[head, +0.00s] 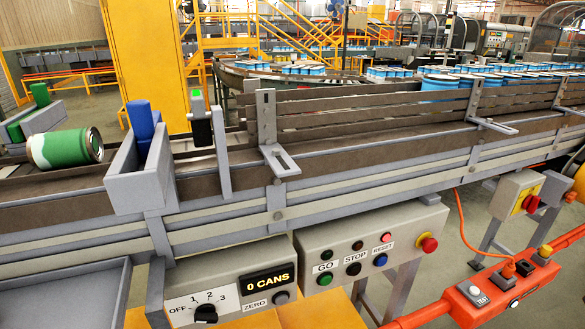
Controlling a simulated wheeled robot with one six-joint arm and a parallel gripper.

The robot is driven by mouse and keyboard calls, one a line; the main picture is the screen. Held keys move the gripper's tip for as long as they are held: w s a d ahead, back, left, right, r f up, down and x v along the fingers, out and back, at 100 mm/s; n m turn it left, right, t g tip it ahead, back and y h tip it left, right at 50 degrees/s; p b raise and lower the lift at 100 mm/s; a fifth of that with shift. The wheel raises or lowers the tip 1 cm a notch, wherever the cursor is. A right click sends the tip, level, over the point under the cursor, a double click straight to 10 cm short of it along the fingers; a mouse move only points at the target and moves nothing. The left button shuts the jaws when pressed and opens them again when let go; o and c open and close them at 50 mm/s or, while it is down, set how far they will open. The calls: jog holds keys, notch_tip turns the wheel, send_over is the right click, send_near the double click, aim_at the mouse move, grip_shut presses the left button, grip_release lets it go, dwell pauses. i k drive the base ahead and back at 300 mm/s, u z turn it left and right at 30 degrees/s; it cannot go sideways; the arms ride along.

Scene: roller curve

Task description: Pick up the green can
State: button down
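The green can (66,148) lies on its side on the conveyor (350,142) at the left. It is green with a white band toward its left end, and its round metal end faces right. It sits left of a grey bracket (138,185) with a blue block (141,120) standing in it. A green block (40,95) stands behind the can. My gripper is not in the head view.
Grey brackets and slatted side rails (375,100) line the conveyor. A control box (366,245) with buttons and a counter box (234,289) reading 0 CANS hang on the front. A grey tray (60,290) is at lower left. An orange switch box (490,290) is at lower right.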

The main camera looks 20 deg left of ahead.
aim_at(48, 151)
jog(key=u, duration=2.4)
jog(key=k, duration=0.6)
jog(key=u, duration=0.9)
jog(key=i, duration=0.7)
jog(key=z, duration=0.7)
jog(key=i, duration=0.55)
jog(key=z, duration=0.6)
